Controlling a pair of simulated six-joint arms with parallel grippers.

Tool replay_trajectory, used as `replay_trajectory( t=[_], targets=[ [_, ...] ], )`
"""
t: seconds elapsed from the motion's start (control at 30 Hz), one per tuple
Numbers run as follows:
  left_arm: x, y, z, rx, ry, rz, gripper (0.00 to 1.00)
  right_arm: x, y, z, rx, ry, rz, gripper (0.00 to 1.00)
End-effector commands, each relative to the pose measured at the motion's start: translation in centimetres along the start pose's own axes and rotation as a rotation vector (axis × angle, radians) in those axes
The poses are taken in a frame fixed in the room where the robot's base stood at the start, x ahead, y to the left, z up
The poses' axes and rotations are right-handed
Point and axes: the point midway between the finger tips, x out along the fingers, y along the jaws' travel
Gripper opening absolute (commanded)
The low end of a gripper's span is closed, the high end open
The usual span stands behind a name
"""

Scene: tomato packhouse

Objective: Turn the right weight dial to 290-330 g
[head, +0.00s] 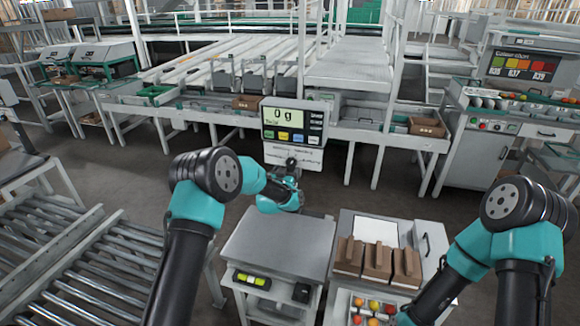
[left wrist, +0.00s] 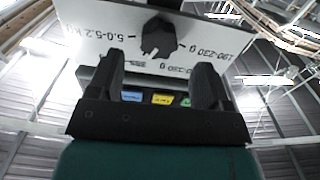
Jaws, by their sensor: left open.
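A white dial panel (head: 292,157) stands below the scale display (head: 292,122), which reads 0 g. My left gripper (head: 291,165) is in front of this panel and hides part of it. In the left wrist view the panel (left wrist: 95,45) appears upside down, with printed gram ranges and "5.0-5.2" kg. One dark dial knob (left wrist: 159,38) shows on it, just beyond the open fingertips (left wrist: 160,62). The fingers appear apart from the knob. I cannot tell which range it points to. My right arm is at the lower right; its gripper is out of frame.
A grey scale platform (head: 278,243) stands below the left gripper. Brown cartons (head: 377,262) and a tray of tomatoes (head: 372,305) are to its right. A roller conveyor (head: 85,262) is at the left. Coloured buttons (left wrist: 161,99) show behind the fingers in the left wrist view.

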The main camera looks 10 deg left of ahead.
Motion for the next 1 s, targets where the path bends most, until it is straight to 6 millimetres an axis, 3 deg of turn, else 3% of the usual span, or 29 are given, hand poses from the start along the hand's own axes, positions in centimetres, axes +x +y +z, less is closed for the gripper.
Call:
replay_trajectory(
  t=[0.33, 0.77, 1.0],
  targets=[
    [3.9, 0.0, 0.0, 0.000, 0.000, 0.000, 0.72, 0.0, 0.0, 0.0, 0.000, 0.000, 0.000, 0.43],
    [4.7, 0.0, 0.0, 0.000, -0.001, 0.000, 0.72, 0.0, 0.0, 0.0, 0.000, 0.000, 0.000, 0.43],
    [4.7, 0.0, 0.0, 0.000, 0.000, 0.000, 0.52, 0.0, 0.0, 0.0, 0.000, 0.000, 0.000, 0.43]
  ],
)
